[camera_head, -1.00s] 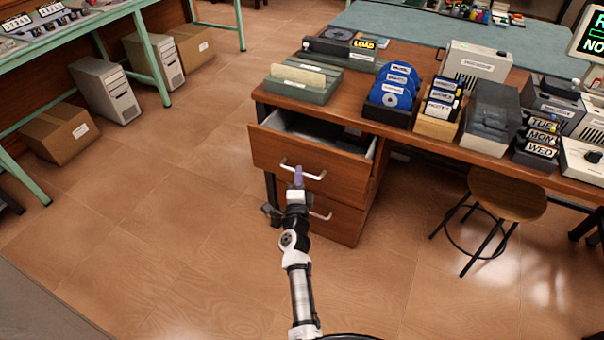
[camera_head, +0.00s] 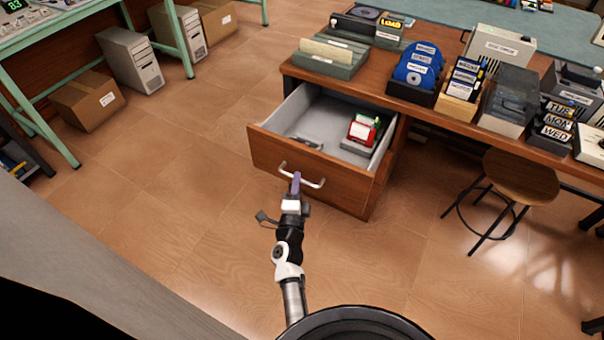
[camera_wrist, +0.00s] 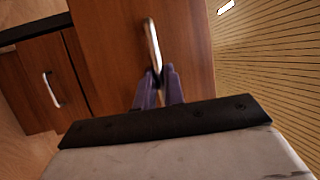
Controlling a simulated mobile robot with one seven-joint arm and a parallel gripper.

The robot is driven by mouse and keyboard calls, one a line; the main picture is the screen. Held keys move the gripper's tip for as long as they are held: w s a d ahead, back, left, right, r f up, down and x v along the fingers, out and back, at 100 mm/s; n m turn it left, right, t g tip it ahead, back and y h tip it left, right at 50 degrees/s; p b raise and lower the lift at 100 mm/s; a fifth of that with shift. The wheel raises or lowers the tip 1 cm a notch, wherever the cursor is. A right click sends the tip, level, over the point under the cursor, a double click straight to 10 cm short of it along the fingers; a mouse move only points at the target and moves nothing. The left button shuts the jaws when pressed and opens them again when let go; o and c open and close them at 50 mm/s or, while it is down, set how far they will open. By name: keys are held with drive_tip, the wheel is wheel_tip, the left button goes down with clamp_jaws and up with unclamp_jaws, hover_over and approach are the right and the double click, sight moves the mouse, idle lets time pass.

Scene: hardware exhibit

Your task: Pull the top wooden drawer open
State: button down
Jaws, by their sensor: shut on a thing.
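The top wooden drawer (camera_head: 330,182) stands well open at the left end of the wooden desk, its grey inside showing in the head view. Its pale bar handle (camera_head: 318,182) is on the front panel. My gripper (camera_head: 296,180) is at the left part of that handle. In the wrist view the purple fingers of my gripper (camera_wrist: 158,86) are shut on the metal handle (camera_wrist: 153,45), near its lower end. The drawer front (camera_wrist: 120,50) fills the upper middle there. The lower drawer (camera_wrist: 35,85) shows at the left of the wrist view.
Inside the drawer lie a red and green item (camera_head: 364,130) and a small grey item (camera_head: 306,142). A stool (camera_head: 520,178) stands at the right. A cardboard box (camera_head: 88,100) and computer towers (camera_head: 132,60) stand at the left. The floor between is clear.

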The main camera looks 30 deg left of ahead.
drive_tip(key=shift+s, duration=0.6)
drive_tip(key=c, duration=1.5)
unclamp_jaws()
